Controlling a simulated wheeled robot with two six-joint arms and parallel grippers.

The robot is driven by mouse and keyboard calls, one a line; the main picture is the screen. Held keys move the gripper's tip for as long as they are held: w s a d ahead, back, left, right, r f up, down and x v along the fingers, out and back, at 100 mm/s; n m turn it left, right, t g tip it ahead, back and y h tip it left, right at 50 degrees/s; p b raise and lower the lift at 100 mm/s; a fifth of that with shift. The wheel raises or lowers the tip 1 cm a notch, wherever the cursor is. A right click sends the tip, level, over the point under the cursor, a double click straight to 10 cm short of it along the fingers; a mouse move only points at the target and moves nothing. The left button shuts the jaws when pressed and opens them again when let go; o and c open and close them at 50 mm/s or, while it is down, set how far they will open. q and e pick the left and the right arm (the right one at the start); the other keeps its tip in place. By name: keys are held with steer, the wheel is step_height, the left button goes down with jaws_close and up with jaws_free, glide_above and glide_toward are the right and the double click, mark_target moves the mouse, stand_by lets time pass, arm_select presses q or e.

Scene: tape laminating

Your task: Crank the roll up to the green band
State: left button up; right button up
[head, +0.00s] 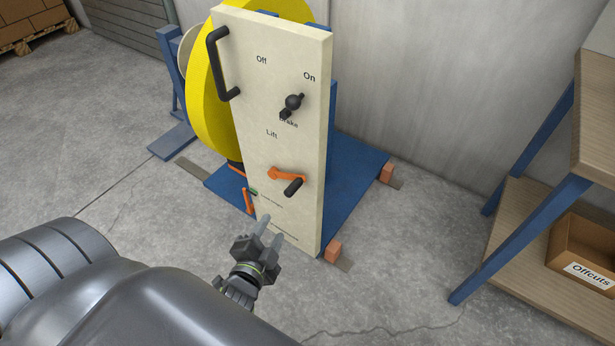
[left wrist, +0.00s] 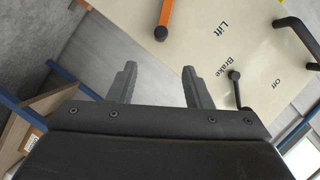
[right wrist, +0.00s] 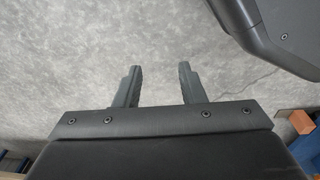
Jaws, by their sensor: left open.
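The yellow roll (head: 205,95) stands behind a cream panel (head: 250,120). The lift crank (head: 287,176) is an orange arm with a black knob, low on the panel under the word Lift. A small green mark (head: 253,192) and an orange pointer (head: 248,202) show at the panel's lower left edge; I cannot tell their exact alignment. My left gripper (head: 272,229) is open and empty, below and left of the crank, apart from it. In the left wrist view part of the orange crank (left wrist: 164,18) shows beyond the fingers. My right gripper (right wrist: 157,85) is open and empty over bare floor.
A shelf with an Offcuts box (head: 590,255) stands at right. Floor in front is clear.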

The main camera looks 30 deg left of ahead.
mark_target(289, 195)
arm_select(q)
steer(key=b+x, duration=0.4)
steer(key=x, duration=1.1)
steer(key=shift+w+a+f, duration=0.15)
steer(key=shift+w, duration=0.15)
steer(key=shift+w+a+f, duration=0.1)
steer(key=shift+w+a, duration=0.1)
steer(key=shift+w, duration=0.5)
arm_select(e)
steer(key=w+a+r, duration=0.2)
steer(key=w+r, duration=0.1)
steer(key=r, duration=0.6)
steer(key=shift+w+a+r+m+y, duration=0.15)
steer(key=shift+a+r+m+y, duration=0.15)
steer(key=shift+r+y, duration=0.1)
arm_select(q)
jaws_close()
